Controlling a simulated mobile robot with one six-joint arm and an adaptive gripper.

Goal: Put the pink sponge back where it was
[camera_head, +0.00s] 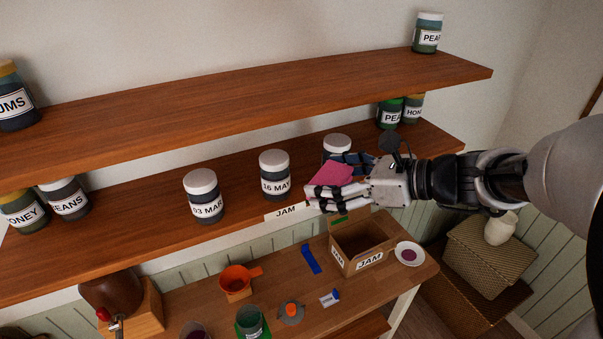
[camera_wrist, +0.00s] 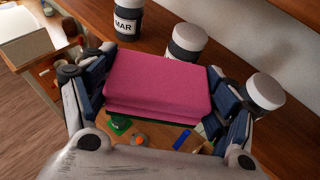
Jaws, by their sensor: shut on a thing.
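The pink sponge (camera_wrist: 158,84) is held between the two fingers of my gripper (camera_wrist: 160,95), which is shut on it. In the head view the sponge (camera_head: 335,173) shows at the fingertips of my gripper (camera_head: 342,180). It is in front of the lower shelf (camera_head: 235,210), near the jar at the right of the white-lidded row. The wrist view shows the worktop and its small items far below the sponge. A thin dark green edge shows under the sponge in the wrist view.
White-lidded jars (camera_head: 275,175) stand on the lower shelf, one close to my gripper. A JAM label (camera_head: 287,212) is on the shelf edge. Below, the worktop (camera_head: 300,315) holds a JAM box (camera_head: 350,260), an orange funnel (camera_head: 237,277), a blue strip (camera_head: 311,260) and a plate (camera_head: 409,253).

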